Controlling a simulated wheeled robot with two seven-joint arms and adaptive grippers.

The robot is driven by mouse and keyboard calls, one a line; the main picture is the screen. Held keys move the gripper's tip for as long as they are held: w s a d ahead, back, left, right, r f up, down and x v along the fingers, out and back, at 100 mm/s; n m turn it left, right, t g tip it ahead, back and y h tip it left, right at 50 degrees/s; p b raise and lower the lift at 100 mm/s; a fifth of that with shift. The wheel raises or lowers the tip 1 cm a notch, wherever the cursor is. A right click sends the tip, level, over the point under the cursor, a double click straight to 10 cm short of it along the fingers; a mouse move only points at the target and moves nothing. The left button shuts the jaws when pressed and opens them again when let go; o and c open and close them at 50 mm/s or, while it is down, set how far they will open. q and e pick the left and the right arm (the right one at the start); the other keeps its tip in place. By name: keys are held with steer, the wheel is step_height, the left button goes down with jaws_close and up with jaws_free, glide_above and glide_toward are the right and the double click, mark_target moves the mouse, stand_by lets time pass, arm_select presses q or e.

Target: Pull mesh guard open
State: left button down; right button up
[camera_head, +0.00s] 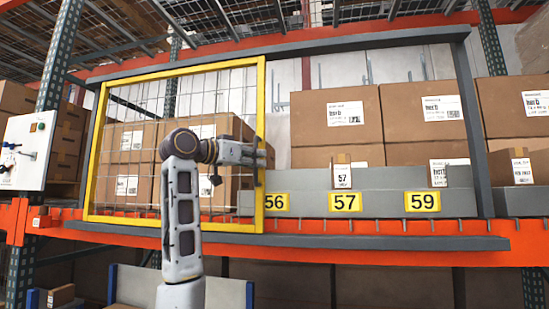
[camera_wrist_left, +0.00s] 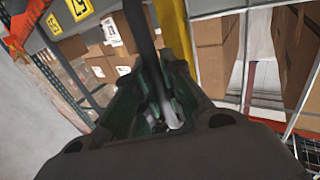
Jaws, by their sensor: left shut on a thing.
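The mesh guard (camera_head: 259,95) is a yellow frame with thin grey wire mesh, standing across the left half of the rack bay. The right half of the bay is uncovered. My left gripper (camera_head: 259,163) is at the guard's right upright, at about mid height. In the left wrist view, the left gripper (camera_wrist_left: 165,100) is shut on a dark bar-like handle (camera_wrist_left: 138,28) beside the yellow upright (camera_wrist_left: 172,28). The fingertips are partly hidden in both views. My right gripper is not in view.
Cardboard boxes (camera_head: 334,105) stand behind the guard and in the uncovered half. A grey bin ledge (camera_head: 385,180) carries yellow labels 56, 57 and 59. A grey lower rail (camera_head: 380,241) runs along the orange beam. A white control box (camera_head: 25,150) is at the left.

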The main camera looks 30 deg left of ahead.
arm_select(q)
steer(key=a, duration=0.1)
steer(key=s+a, duration=0.1)
steer(key=a, duration=0.3)
steer(key=shift+s+a+r, duration=0.1)
steer(key=shift+s, duration=0.15)
steer(key=c, duration=1.8)
jaws_free()
steer(key=shift+o, duration=0.2)
steer(key=v, duration=1.2)
